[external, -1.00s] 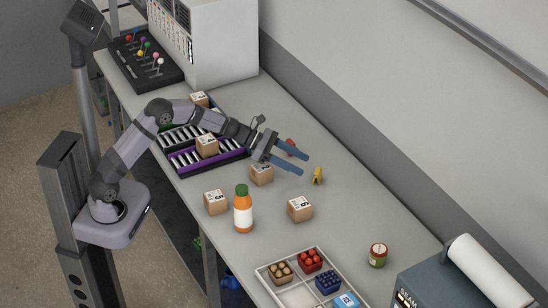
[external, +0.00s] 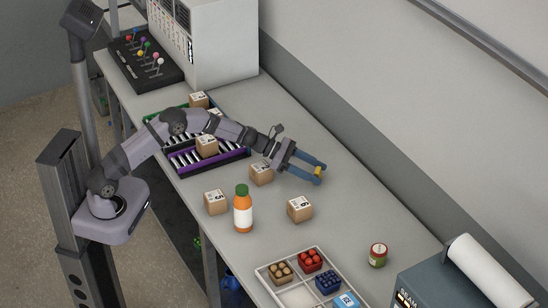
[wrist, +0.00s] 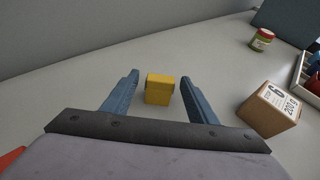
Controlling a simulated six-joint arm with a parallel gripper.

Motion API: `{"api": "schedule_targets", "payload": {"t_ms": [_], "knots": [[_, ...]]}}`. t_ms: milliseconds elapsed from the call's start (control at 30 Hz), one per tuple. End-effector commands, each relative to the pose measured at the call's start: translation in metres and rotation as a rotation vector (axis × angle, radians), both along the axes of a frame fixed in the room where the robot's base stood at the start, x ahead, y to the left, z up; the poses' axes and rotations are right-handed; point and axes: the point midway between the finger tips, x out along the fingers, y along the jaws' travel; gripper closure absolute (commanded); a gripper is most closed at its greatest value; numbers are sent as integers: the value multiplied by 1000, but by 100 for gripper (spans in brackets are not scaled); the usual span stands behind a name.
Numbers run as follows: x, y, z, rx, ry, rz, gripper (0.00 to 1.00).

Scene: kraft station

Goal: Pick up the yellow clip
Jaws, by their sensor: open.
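The yellow clip (wrist: 159,90) stands on the grey table between the two blue fingers of my gripper (wrist: 159,88) in the wrist view. A gap shows on each side of it, so the fingers are open and not closed on it. In the external view the yellow clip (external: 318,170) shows at the fingertips of my gripper (external: 320,174), partly hidden by them.
A cardboard box (external: 300,208) lies near the gripper, right of the clip in the wrist view. Another box (external: 261,173) is beside the wrist. An orange bottle (external: 243,210), a jar (external: 378,254) and a divided tray (external: 262,272) stand farther along the table.

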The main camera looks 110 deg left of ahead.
Motion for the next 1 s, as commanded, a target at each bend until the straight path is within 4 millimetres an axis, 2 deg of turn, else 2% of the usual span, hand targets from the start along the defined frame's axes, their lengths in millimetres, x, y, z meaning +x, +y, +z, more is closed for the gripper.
{"api": "schedule_targets", "payload": {"t_ms": [333,367,500,533,1000], "knots": [[5,0,-2,0,0,0,47],[5,0,-2,0,0,0,52],[5,0,-2,0,0,0,85],[5,0,-2,0,0,0,90],[5,0,3,2,-1,-1,90]]}}
